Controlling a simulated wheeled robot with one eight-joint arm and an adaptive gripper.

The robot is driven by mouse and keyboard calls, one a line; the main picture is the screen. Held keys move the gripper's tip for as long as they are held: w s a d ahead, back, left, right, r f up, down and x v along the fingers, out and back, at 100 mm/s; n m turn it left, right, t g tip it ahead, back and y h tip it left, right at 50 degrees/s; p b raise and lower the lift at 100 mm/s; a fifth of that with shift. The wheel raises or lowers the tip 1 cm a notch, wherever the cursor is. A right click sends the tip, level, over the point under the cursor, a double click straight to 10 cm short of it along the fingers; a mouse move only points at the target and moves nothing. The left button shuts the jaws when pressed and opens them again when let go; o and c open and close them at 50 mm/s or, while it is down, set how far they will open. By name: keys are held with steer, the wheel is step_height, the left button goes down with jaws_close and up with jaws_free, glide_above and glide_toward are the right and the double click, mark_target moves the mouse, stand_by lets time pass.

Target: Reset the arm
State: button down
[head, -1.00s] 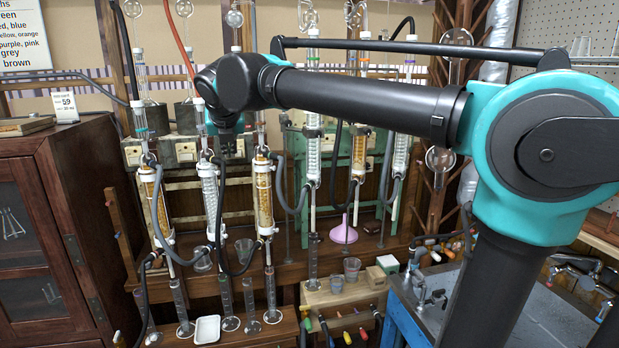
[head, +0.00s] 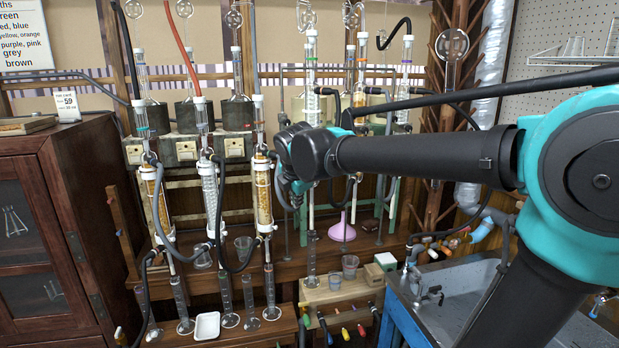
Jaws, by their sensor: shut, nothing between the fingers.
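My arm (head: 420,160) reaches in from the right across the front of the rig, with its teal elbow large at the right edge. Its wrist (head: 310,153) is just right of the third glass condenser (head: 263,195) from the left. My gripper (head: 297,198) hangs below the wrist, small and dark, pointing down. It looks shut and empty. Whether it touches the glassware or hoses behind it cannot be told from this view. The arm hides parts of the condensers behind it.
Several condensers with black hoses stand along the wooden bench (head: 180,300). Measuring cylinders and a white tray (head: 207,325) stand in front. A pink funnel (head: 342,232) and beakers are at mid-bench. A sink (head: 450,300) is at the right, a dark cabinet (head: 70,230) at the left.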

steer(key=s+d+f+m+g, duration=0.1)
steer(key=s+d+f+m, duration=0.9)
steer(key=d+f+m, duration=0.1)
steer(key=s+d+f+m+g, duration=0.1)
steer(key=s+d+f+m, duration=1)
steer(key=f+m, duration=0.3)
steer(key=shift+d+f+m+g, duration=0.3)
steer(key=shift+d+f+g, duration=0.1)
steer(key=shift+f, duration=0.15)
steer(key=shift+w, duration=0.1)
stand_by(0.8)
